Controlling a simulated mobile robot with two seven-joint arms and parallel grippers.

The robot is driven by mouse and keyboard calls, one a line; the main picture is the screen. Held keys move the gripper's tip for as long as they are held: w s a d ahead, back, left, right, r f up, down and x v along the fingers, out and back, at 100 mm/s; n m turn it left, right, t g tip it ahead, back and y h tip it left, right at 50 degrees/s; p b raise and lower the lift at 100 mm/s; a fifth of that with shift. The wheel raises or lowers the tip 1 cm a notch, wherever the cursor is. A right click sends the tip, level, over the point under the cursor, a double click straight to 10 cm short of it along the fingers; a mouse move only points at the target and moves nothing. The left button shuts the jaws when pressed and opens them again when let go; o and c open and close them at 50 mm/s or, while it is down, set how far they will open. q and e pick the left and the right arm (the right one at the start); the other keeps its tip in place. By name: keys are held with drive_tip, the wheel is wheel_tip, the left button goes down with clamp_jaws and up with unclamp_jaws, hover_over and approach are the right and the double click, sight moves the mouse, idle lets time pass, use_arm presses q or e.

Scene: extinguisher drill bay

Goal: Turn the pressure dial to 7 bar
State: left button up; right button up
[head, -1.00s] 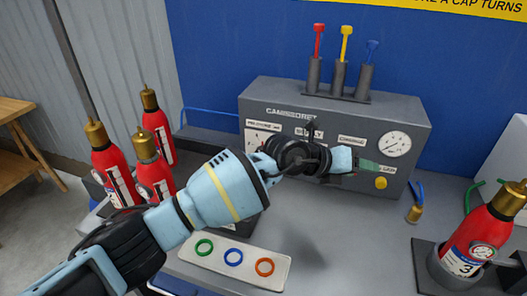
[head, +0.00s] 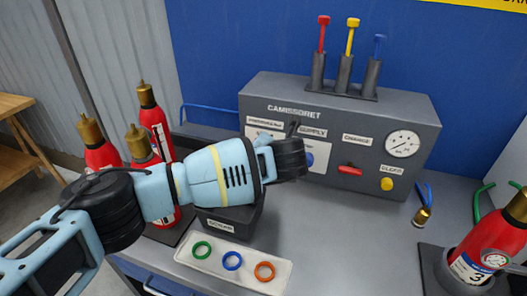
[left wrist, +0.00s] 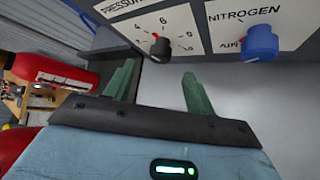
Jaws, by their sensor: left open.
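The pressure dial (left wrist: 160,48) is a small black knob on a white scale plate in the left wrist view. A small red mark at its upper edge points roughly between the 4 and the 6; the exact reading is hard to tell. In the head view my left arm hides the dial. My left gripper (left wrist: 160,70) is open and empty, its two green fingers apart just below the dial in that picture; I see no contact. In the head view its fingers are hidden. My right gripper is in neither view.
A blue nitrogen/air knob (left wrist: 261,43) sits right of the dial. The grey panel box (head: 350,115) also carries a red handle (head: 350,170), a yellow button (head: 386,184) and a gauge (head: 402,144). Red extinguishers (head: 103,157) stand left, near my arm. A ring tray (head: 214,264) lies in front.

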use_arm(q)
drive_tip(key=b+x, duration=0.1)
drive_tip(key=x, duration=0.6)
drive_tip(key=shift+f, duration=0.15)
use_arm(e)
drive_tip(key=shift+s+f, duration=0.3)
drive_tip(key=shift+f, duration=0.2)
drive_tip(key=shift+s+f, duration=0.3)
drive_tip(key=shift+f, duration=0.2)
use_arm(q)
drive_tip(key=shift+c, duration=0.4)
drive_tip(key=c, duration=0.9)
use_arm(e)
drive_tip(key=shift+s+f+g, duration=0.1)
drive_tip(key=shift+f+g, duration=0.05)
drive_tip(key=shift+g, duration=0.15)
use_arm(q)
drive_tip(key=shift+b, duration=0.35)
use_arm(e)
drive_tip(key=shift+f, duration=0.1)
